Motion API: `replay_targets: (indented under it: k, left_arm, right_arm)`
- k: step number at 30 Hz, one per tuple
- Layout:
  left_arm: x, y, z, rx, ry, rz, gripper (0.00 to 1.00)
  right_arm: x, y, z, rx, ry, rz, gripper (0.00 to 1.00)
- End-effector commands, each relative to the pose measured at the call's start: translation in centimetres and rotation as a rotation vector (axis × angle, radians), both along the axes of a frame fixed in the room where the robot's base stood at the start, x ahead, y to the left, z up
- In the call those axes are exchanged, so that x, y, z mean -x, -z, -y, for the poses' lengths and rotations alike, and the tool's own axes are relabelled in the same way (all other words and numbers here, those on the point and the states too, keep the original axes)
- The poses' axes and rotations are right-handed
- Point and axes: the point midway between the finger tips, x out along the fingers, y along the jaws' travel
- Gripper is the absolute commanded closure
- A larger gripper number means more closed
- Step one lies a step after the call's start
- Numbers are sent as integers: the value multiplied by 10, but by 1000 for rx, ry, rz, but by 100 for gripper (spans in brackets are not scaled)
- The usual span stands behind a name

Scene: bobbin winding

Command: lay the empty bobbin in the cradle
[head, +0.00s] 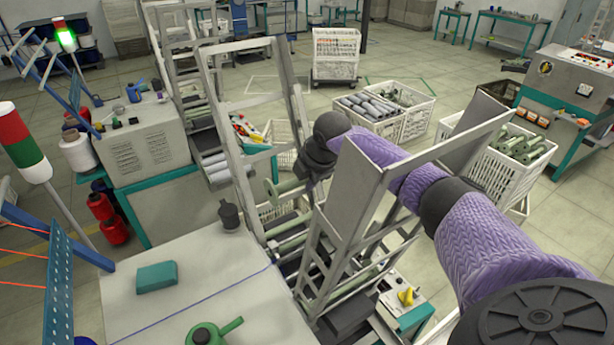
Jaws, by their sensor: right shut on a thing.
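My right arm reaches in from the lower right, and its dark gripper (309,186) points down over the middle of the grey winding frame (357,185). The gripper is shut on a pale green empty bobbin (284,187), which lies roughly level with its flanged end to the left. The fingertips are small and partly hidden by the frame. More pale green bobbins or rods (291,225) lie lower in the machine, below the held one. I cannot clearly make out the cradle among the dark machine parts. My left gripper is not in view.
A pale worktop (215,285) at the front left carries a teal block (157,277), a dark knob (229,214) and a green handled item (205,334). Upright frame bars stand close around my right forearm. White crates (511,167) of bobbins stand behind.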

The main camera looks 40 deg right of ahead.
Motion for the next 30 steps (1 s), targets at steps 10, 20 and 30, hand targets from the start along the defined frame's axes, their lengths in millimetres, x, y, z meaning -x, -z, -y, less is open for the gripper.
replay_targets:
  k: [10,20,30]
  left_arm:
    - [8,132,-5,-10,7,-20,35]
    - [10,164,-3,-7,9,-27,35]
    - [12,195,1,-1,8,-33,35]
  right_arm:
    - [0,139,1,5,0,48,100]
    - [0,174,0,8,1,73,100]
    - [0,203,0,8,0,71,100]
